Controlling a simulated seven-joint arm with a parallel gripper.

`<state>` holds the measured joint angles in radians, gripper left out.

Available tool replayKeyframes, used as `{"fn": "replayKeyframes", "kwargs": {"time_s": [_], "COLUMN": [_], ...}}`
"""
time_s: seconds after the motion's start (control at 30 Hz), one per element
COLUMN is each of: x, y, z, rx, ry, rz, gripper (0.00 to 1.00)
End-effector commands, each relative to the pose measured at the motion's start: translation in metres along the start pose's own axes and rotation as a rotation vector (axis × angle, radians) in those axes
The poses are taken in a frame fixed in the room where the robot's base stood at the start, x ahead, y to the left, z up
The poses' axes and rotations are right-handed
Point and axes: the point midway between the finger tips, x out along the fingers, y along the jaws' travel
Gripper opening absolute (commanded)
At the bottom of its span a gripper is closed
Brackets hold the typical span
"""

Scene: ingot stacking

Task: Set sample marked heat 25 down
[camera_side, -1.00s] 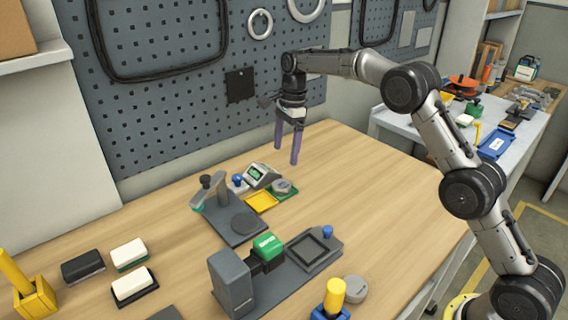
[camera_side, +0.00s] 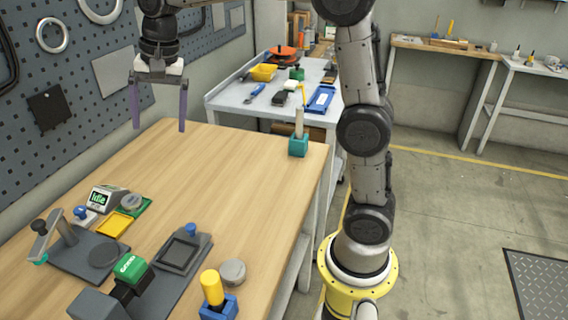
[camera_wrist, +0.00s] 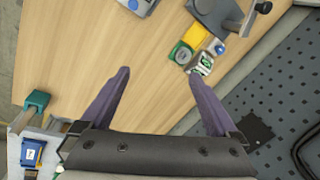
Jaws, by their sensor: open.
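My gripper (camera_side: 159,127) is open and empty, raised above the back of the wooden table; its two purple fingers are spread apart. It also shows in the wrist view (camera_wrist: 158,74), with bare wood between the fingers. A grey round sample (camera_side: 131,201) sits on a green pad beside a small device (camera_side: 108,198) whose screen reads "Idle". Another grey round piece (camera_side: 232,271) lies on the table at the front. Marks on both are too small to read, so I cannot tell which is heat 25.
A yellow tray (camera_side: 114,224), a lever press (camera_side: 75,255) and a fixture with a square frame (camera_side: 180,252) stand at the front left. A yellow-handled tool (camera_side: 212,290) stands in a blue holder. A teal block (camera_side: 298,146) is at the far right corner. The table's middle is clear.

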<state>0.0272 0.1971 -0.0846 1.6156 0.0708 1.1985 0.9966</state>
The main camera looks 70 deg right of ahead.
Motion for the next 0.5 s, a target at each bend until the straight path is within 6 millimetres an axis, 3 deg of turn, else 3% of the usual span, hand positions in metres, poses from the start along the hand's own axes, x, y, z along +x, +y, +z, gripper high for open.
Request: {"fn": "replayKeyframes", "kwargs": {"time_s": [0.1, 0.23, 0.5], "x": [-0.022, -0.034, -0.026], "y": [0.041, 0.085, 0.179], "z": [0.025, 0.052, 0.103], "rx": [-0.18, -0.382, -0.79], "ry": [0.04, 0.088, 0.202], "rz": [-0.034, -0.063, -0.093], "gripper": [0.95, 0.95, 0.95]}}
